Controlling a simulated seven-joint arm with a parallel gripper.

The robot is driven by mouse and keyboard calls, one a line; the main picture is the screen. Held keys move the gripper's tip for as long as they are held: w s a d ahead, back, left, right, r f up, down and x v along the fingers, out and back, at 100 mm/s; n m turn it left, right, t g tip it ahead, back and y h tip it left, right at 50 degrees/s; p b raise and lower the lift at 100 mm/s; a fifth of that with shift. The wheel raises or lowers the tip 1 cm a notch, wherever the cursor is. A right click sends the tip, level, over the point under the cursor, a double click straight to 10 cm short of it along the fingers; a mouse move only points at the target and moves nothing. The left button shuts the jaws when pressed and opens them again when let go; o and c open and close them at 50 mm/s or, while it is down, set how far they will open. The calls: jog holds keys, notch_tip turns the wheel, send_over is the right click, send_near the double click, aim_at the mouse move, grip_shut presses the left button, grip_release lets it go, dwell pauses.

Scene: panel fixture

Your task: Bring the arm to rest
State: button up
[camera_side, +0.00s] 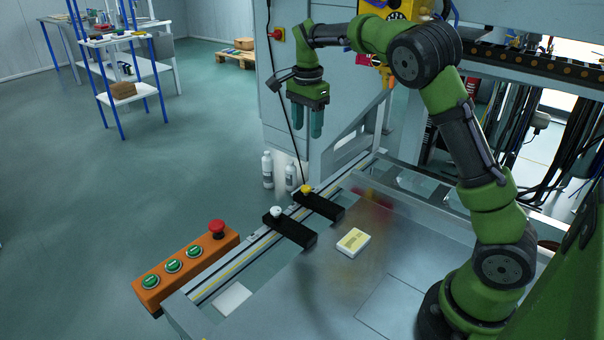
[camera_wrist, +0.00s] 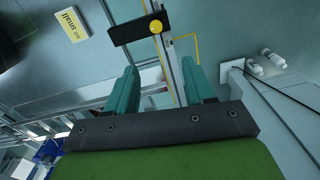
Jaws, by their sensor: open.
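My gripper (camera_side: 308,120) is at the end of my green arm, in the air above the far end of the fixture rail in the side view. Its two teal fingers point down and stand apart with nothing between them. The wrist view also shows the gripper (camera_wrist: 158,88) open and empty. The fingers touch nothing that I can see.
Two black blocks with a white knob (camera_side: 277,212) and a yellow knob (camera_side: 306,189) sit on the rail. A pale yellow box (camera_side: 353,242) lies on the metal table (camera_side: 330,285). An orange button panel (camera_side: 187,268) is at front left. White bottles (camera_side: 267,170) stand behind the rail.

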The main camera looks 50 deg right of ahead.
jog(key=s+a+r+n+t, duration=0.1)
jog(key=s+a+n+t, duration=0.1)
jog(key=s+a+n, duration=0.3)
jog(key=s+a+r+n+t+y, duration=0.1)
jog(key=s+a+n, duration=0.3)
jog(key=s, duration=0.7)
jog(key=s+a+r+n+t+y, duration=0.1)
jog(key=s+a+n+t, duration=0.3)
jog(key=s, duration=0.4)
jog(key=shift+a+r+n, duration=0.4)
jog(key=shift+a+n, duration=0.45)
jog(key=shift+n, duration=0.25)
